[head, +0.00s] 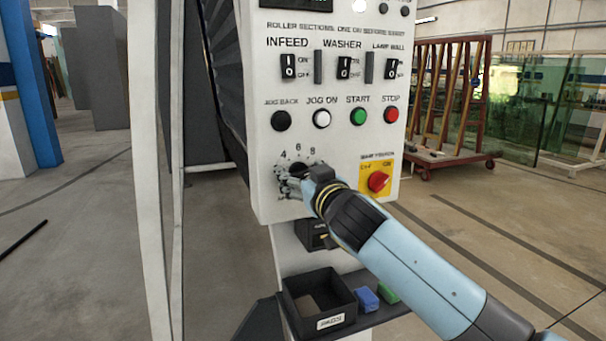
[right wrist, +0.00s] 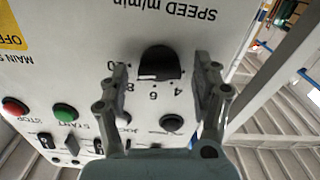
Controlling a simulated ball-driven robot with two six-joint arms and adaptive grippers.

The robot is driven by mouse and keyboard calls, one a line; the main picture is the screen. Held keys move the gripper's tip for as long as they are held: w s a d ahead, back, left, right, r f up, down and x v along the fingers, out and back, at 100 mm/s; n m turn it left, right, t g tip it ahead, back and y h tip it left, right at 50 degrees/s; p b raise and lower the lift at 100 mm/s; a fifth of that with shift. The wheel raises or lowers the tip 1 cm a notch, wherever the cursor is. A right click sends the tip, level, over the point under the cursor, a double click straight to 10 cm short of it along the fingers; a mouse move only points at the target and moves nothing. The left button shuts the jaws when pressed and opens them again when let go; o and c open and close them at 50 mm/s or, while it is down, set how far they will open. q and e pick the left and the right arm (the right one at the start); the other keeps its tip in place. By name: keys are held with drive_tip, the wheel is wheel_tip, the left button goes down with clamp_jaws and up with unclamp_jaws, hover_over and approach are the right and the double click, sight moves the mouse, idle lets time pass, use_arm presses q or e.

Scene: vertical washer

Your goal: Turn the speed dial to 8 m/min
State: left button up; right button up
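The speed dial is a round black knob on the white control panel (head: 327,75). In the right wrist view the dial (right wrist: 158,60) appears upside down under the words SPEED m/min, with 4, 6, 8 and 10 around it. A pale mark on the knob lies on the side toward 6 and 8; its exact reading is unclear. My right gripper (right wrist: 160,80) is open, one finger on each side of the dial, with gaps showing. In the head view my right gripper (head: 294,184) covers much of the dial. My left gripper is out of view.
Black, white, green START (head: 358,117) and red STOP (head: 391,115) buttons sit above the dial. A red main switch (head: 378,181) on a yellow plate is to the right. A black bin (head: 318,302) and small blue and green blocks lie on a shelf below.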

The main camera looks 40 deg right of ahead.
drive_tip(key=c, duration=1.1)
drive_tip(key=shift+c, duration=0.2)
drive_tip(key=shift+n, duration=0.3)
drive_tip(key=n+p, duration=0.1)
drive_tip(key=n, duration=0.2)
drive_tip(key=shift+a+n+p, duration=0.1)
drive_tip(key=shift+n+p, duration=0.45)
drive_tip(key=shift+n, duration=1.45)
drive_tip(key=shift+f, duration=0.1)
drive_tip(key=o, duration=1.2)
drive_tip(key=shift+c, duration=0.2)
